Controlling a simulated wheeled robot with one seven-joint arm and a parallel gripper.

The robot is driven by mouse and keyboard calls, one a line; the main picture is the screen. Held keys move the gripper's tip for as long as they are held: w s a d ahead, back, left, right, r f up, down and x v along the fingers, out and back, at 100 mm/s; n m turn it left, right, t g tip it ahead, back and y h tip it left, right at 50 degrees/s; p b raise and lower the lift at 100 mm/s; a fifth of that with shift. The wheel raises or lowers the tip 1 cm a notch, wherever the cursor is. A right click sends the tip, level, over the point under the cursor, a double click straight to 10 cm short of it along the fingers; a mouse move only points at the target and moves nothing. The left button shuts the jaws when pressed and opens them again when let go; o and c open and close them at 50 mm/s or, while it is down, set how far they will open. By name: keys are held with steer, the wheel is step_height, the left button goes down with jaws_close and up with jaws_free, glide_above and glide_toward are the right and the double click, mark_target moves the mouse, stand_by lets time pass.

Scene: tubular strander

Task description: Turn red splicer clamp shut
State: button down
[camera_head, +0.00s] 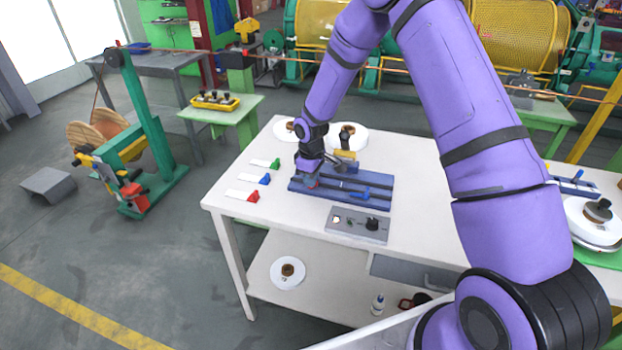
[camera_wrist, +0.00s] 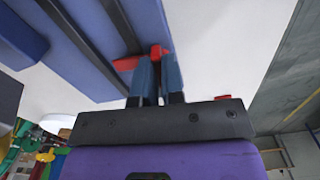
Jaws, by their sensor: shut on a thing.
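The blue splicer (camera_head: 375,183) lies on the white table, with dark rails along its top. Its red clamp (camera_head: 312,183) is at the left end, mostly hidden behind my gripper (camera_head: 308,174). In the wrist view, the fingers of my gripper (camera_wrist: 157,64) are shut on the red clamp (camera_wrist: 127,63), whose red ends show on both sides of the fingertips. The splicer (camera_wrist: 65,45) fills the upper left there, and the clamp sits at its edge. A blue clamp handle (camera_head: 360,194) shows toward the right of the splicer. The clamp's exact angle is hard to tell.
Small red (camera_head: 253,196), blue (camera_head: 265,179) and green (camera_head: 276,163) pieces lie left of the splicer. A grey control box (camera_head: 358,225) is in front. White spools (camera_head: 352,137) stand behind. The table's front left is clear.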

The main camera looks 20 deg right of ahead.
steer(key=shift+n, duration=0.6)
steer(key=c, duration=1.2)
jaws_free()
steer(key=shift+c, duration=0.2)
step_height(320, 180, up, 11)
